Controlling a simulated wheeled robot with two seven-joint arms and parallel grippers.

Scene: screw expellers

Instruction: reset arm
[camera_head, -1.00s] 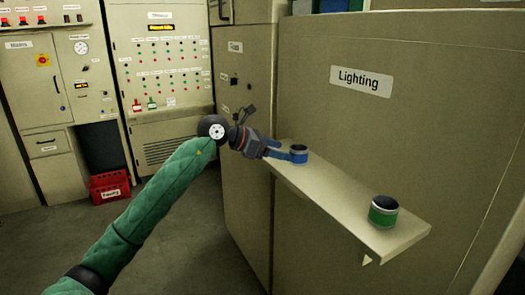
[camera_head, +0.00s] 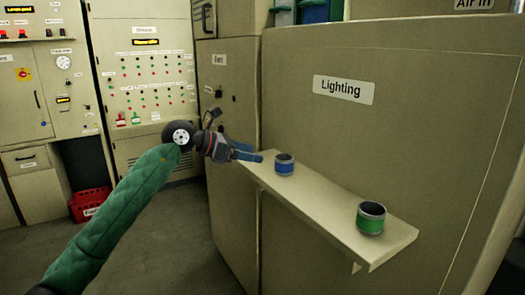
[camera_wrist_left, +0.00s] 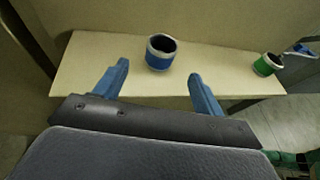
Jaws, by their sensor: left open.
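My left gripper (camera_head: 250,154) is open and empty at the left end of the shelf, its blue fingers pointing right toward a blue-banded cup. The blue-banded cup (camera_head: 284,164) stands upright on the shelf, just beyond the fingertips and apart from them. In the left wrist view the two open fingers (camera_wrist_left: 158,82) show with the blue-banded cup (camera_wrist_left: 161,53) ahead of them, between their lines. A green-banded cup (camera_head: 370,217) stands at the shelf's right end, and it also shows in the left wrist view (camera_wrist_left: 268,65).
The shelf (camera_head: 325,208) juts from a beige cabinet labelled Lighting (camera_head: 400,120). Control panels (camera_head: 150,80) with lamps and switches line the back left. A red crate (camera_head: 88,204) sits on the floor there. The floor left of the shelf is open.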

